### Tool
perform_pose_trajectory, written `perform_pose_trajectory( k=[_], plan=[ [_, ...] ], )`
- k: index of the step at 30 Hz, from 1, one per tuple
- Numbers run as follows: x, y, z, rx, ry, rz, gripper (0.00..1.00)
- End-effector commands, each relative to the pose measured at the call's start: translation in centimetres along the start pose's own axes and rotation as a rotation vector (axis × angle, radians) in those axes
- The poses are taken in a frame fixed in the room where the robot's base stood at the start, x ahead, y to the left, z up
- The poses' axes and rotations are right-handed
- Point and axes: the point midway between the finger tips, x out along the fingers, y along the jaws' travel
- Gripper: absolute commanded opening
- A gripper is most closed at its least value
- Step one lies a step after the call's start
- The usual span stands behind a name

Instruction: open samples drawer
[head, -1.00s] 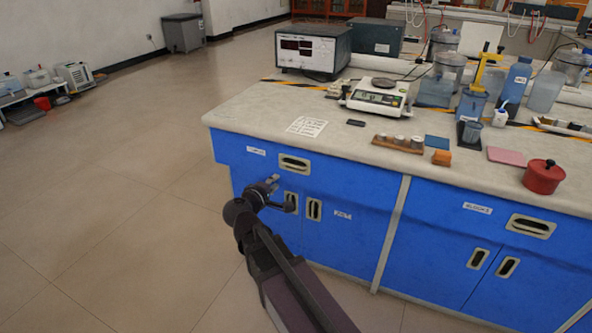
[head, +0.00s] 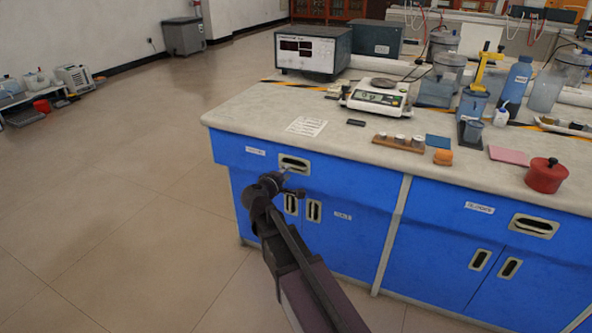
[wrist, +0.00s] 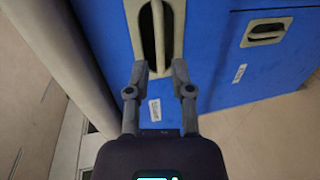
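The blue drawer at the left end of the bench has a pale recessed handle (head: 294,164) and a small white label (head: 256,151) to its left, its writing too small to read surely. The drawer looks closed. In the wrist view the handle (wrist: 160,38) stands upright just beyond my fingertips. My gripper (wrist: 160,70) is open and empty, its two fingers apart and lined up with the handle's near end. Whether the fingers touch it I cannot tell. In the head view my gripper (head: 280,180) is just below and left of the handle.
Below the drawer are cupboard doors with a handle (head: 314,211); a door handle also shows in the wrist view (wrist: 266,31). The worktop edge (wrist: 62,60) runs close beside the gripper. A second drawer handle (head: 534,226) is at right.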

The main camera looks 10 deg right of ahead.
Motion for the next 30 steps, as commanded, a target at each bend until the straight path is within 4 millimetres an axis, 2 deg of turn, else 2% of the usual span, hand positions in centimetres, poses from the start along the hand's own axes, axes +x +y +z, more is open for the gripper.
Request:
perform_pose_trajectory(
  k=[1, 6, 12, 25, 26, 27, 29, 30],
  plan=[
    [1.1, -0.1, -0.1, 0.001, -0.002, 0.0, 0.3],
    [3.4, -0.1, -0.1, 0.0, -0.002, 0.0, 0.3],
    [5.1, 0.0, -0.1, -0.001, 0.0, 0.0, 0.3],
    [5.6, 0.0, 0.0, -0.001, 0.001, 0.0, 0.3],
    [5.6, 0.0, 0.0, -0.001, 0.001, 0.0, 0.27],
    [5.6, 0.0, 0.0, 0.0, 0.001, 0.0, 0.15],
    [5.6, 0.0, 0.0, 0.0, 0.001, 0.0, 0.0],
    [5.6, 0.0, 0.0, 0.0, 0.001, 0.0, 0.0]
  ],
)
